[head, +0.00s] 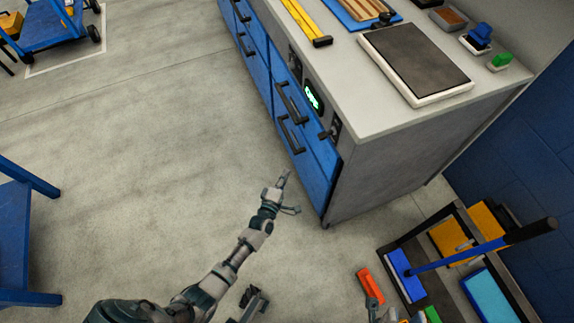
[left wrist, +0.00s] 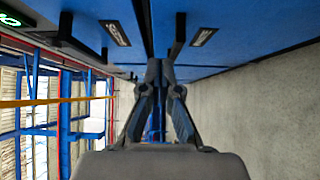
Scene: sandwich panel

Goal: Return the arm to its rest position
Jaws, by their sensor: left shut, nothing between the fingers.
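My left arm reaches up from the bottom of the head view. Its gripper (head: 284,178) is shut and empty, over the floor just left of the blue drawer front. In the left wrist view the two dark fingers (left wrist: 160,72) meet at their tips with nothing between them. Blue drawer fronts (left wrist: 235,35) with dark handles lie close beyond the fingertips; I cannot tell whether they touch. My right gripper cannot be made out; grey parts at the bottom edge of the head view are cut off and unclear.
The cabinet (head: 385,170) has a grey worktop holding a dark-topped panel (head: 420,60), a yellow bar (head: 306,22) and small blocks. A blue frame (head: 14,235) stands at left. The floor (head: 150,150) between is clear.

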